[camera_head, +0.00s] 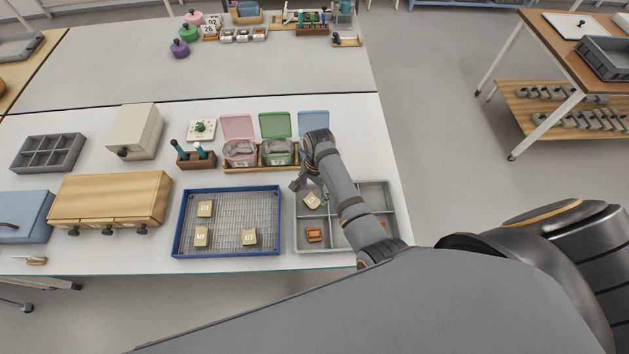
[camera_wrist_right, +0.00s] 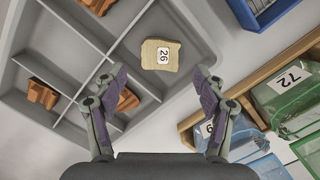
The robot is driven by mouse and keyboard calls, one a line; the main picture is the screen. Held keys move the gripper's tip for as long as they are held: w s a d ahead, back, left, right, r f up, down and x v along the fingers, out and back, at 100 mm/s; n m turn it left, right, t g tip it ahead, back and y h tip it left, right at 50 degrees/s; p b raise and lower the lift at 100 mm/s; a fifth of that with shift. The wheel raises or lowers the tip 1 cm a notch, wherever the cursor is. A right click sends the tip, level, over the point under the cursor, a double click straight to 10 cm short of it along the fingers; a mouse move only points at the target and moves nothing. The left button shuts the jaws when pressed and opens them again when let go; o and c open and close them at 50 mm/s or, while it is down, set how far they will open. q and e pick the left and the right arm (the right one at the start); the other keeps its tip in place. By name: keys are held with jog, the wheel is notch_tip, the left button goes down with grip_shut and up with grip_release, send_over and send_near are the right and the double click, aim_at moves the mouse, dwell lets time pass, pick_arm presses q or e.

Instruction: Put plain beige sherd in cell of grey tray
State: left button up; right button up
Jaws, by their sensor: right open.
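The grey tray (camera_head: 345,215) stands at the right end of the near table, divided into cells. A plain beige sherd (camera_head: 312,200) with a white label lies in its far left cell. In the right wrist view this sherd (camera_wrist_right: 160,55) shows the number 26 and lies apart from both fingers. My right gripper (camera_head: 299,184) is over the far left edge of the tray; in its wrist view the jaws (camera_wrist_right: 152,80) are open and empty, with the sherd ahead between them. My arm hides part of the tray. My left gripper is not in view.
Orange-brown sherds (camera_head: 314,235) lie in other tray cells. The blue mesh tray (camera_head: 228,190) to the left holds three labelled beige sherds (camera_head: 249,237). Open-lidded pink, green and blue boxes (camera_head: 279,152) stand in a wooden rack just behind the grey tray.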

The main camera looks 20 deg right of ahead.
aim_at(315, 197)
notch_tip(315, 197, up, 8)
jog(key=shift+w+d+f, duration=0.25)
jog(key=shift+w+d, duration=0.05)
dwell(0.3)
